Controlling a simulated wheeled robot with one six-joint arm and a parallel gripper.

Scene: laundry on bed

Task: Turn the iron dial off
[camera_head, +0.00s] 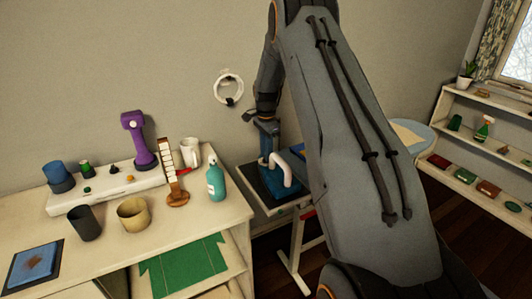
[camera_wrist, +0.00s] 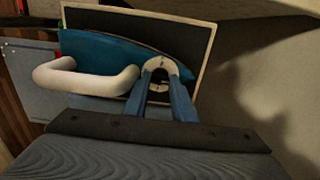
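The blue iron (camera_wrist: 100,50) lies on a dark pad (camera_wrist: 187,36) with a pale rim. Its white handle (camera_wrist: 85,79) curves out to the left of my fingers in the wrist view. In the head view the white handle (camera_head: 287,170) shows beside my gripper (camera_head: 268,150). In the wrist view my gripper (camera_wrist: 160,85) reaches down to the iron, its two blue fingers apart. A pale rounded part (camera_wrist: 160,66), which looks like the dial, sits at the fingertips. I cannot tell whether the fingers press on it. Any dial mark is unreadable.
The pad lies on a small stand (camera_head: 259,203) by the wall. A table (camera_head: 110,258) on the left holds a teal bottle (camera_head: 215,182), a white mug (camera_head: 190,152) and cups. A shelf (camera_head: 475,100) stands at the right. My arm hides much of the middle.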

